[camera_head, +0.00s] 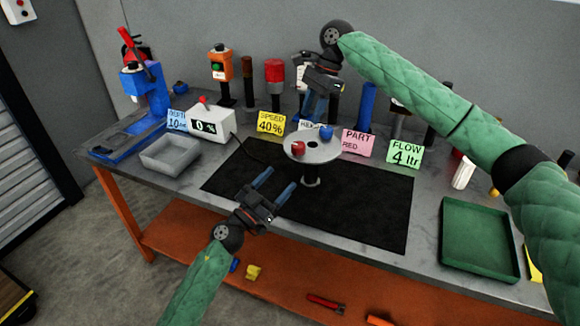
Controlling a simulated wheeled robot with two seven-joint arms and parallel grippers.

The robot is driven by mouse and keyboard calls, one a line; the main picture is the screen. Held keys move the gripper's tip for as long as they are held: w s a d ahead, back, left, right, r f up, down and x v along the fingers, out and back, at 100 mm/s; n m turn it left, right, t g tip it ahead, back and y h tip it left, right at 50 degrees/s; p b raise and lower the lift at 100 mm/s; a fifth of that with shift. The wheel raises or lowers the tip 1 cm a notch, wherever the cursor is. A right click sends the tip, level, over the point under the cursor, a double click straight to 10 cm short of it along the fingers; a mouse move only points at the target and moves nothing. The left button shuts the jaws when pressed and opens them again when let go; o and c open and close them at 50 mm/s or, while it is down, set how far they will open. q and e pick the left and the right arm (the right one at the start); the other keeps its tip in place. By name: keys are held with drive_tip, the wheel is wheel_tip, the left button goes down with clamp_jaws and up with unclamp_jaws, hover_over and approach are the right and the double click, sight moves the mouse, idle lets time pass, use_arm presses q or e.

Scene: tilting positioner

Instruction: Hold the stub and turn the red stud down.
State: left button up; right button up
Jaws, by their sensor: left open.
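The positioner is a round grey disc (322,153) on a short post (311,175), standing on the black mat. A red stud (298,148) is on the left part of the disc and a blue stud (326,132) at its far edge. Both are on the top face. I cannot make out the stub for certain. My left gripper (274,182) is open and empty, over the mat in front and left of the disc. My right gripper (315,112) points down behind the disc; its blue fingers are partly hidden, and I cannot tell how wide they are.
The black mat (370,205) has free room. A grey tray (170,155) and a white 0 % box (211,124) stand left. Signs, including yellow SPEED 40% (270,123) and pink PART RED (357,142), stand behind. A green tray (480,240) lies right.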

use_arm(q)
drive_tip(key=w+a+r+m+g+h, duration=0.2)
drive_tip(key=w+m+g, duration=0.2)
drive_tip(key=w+m, duration=0.15)
drive_tip(key=g+y, duration=0.2)
drive_tip(key=g, duration=0.6)
approach(311, 169)
drive_tip(key=w, duration=0.1)
drive_tip(key=w+d+f, duration=0.1)
drive_tip(key=w, duration=0.1)
drive_tip(key=shift+w+d+f, duration=0.1)
drive_tip(key=shift+d, duration=0.05)
drive_tip(key=shift+d+f+n+y, duration=0.25)
drive_tip(key=shift+d+f+y, duration=0.1)
drive_tip(key=shift+d+y, duration=0.2)
drive_tip(key=shift+x, duration=3.9)
